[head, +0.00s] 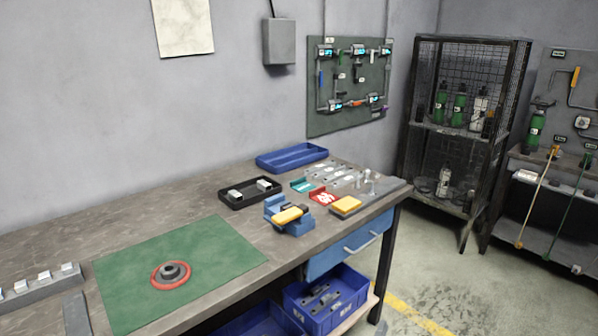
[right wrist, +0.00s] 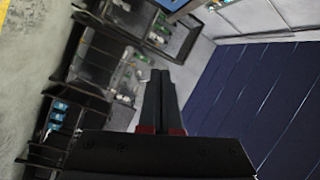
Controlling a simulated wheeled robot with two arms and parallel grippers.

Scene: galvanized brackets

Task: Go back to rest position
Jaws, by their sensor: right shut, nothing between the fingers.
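My right gripper (right wrist: 160,76) shows in the right wrist view, with its two dark fingers together and nothing between them. It points out into the room, clear of the bench, with shelving behind it. I make out neither gripper in the head view, and my left gripper shows in no view. The workbench (head: 60,235) runs across the head view. On it lie a green mat (head: 205,248) with a dark round part in a red ring (head: 171,274), a black tray (head: 232,203) with pale metal pieces, and a blue tray (head: 291,152).
A blue fixture with a yellow-topped part (head: 287,215) stands near the bench's front edge. Blue bins (head: 340,310) sit below. A mesh cabinet (head: 420,170) with bottles stands at the back right. Floor (head: 440,270) is open right of the bench. A dark blue slatted surface (right wrist: 250,100) shows in the right wrist view.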

